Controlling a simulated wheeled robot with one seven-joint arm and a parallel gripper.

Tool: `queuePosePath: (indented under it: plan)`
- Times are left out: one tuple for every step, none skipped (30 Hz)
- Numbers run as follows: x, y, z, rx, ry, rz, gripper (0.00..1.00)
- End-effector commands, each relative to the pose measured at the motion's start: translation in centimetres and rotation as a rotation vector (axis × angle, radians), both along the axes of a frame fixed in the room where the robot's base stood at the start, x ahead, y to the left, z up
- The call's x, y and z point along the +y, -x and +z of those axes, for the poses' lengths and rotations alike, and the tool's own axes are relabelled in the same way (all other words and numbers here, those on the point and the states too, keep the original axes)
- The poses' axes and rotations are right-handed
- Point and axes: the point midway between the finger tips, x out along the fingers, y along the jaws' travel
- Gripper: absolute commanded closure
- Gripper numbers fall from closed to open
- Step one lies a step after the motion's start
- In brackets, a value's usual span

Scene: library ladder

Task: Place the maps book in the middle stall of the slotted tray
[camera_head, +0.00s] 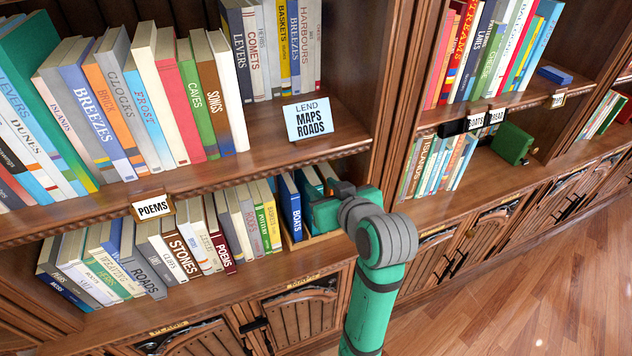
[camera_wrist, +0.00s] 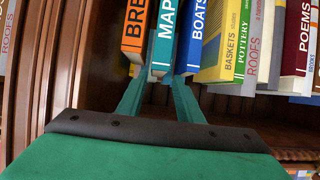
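The maps book (camera_wrist: 164,40), with a blue-teal spine marked MAP, stands upright in the wrist view between an orange-spined book (camera_wrist: 136,32) marked BRE and the blue BOATS book (camera_wrist: 196,38). In the head view these books stand on the lower shelf at the slotted tray, whose pale wooden rim (camera_head: 312,240) shows below them; its stall dividers are hidden. My gripper (camera_wrist: 158,88) has one green finger on each side of the maps book's spine. I cannot tell whether the fingers press on it. In the head view my arm hides most of the maps book.
A row of books (camera_head: 225,225) fills the shelf left of the tray. A LEND MAPS ROADS sign (camera_head: 307,119) stands on the shelf above. A wooden upright (camera_head: 385,110) rises close to the right of my gripper. The floor (camera_head: 540,290) at lower right is clear.

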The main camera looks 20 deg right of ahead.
Motion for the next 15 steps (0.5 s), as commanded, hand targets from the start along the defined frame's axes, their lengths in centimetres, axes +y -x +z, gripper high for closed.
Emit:
queuePosePath:
  plan:
    - [-0.1,0.7,0.4,-0.003,0.001,-0.003,0.67]
    - [-0.1,1.0,0.5,-0.002,0.001,-0.002,0.67]
    - [-0.1,1.3,0.7,-0.002,-0.001,-0.001,0.67]
    - [-0.1,1.6,0.8,-0.002,-0.001,-0.001,0.67]
    - [-0.1,1.8,0.9,-0.002,0.0,-0.001,0.67]
    - [-0.1,2.0,1.0,-0.001,0.0,-0.001,0.67]
    - [-0.1,2.1,1.0,0.0,0.0,-0.001,0.67]
    - [-0.1,2.2,1.0,0.0,0.0,-0.001,0.67]
    - [-0.1,2.3,1.1,0.0,0.0,-0.001,0.67]
    - [-0.1,2.3,1.1,0.0,0.0,-0.001,0.67]
    - [-0.1,2.3,1.1,0.0,0.0,-0.001,0.67]
    - [-0.1,2.3,1.0,0.0,-0.002,-0.001,0.67]
    - [0.0,2.3,0.9,0.0,-0.004,-0.001,0.67]
    - [0.1,2.2,0.6,-0.001,-0.008,-0.003,0.67]
    - [0.3,2.1,0.2,-0.002,-0.015,-0.004,0.67]
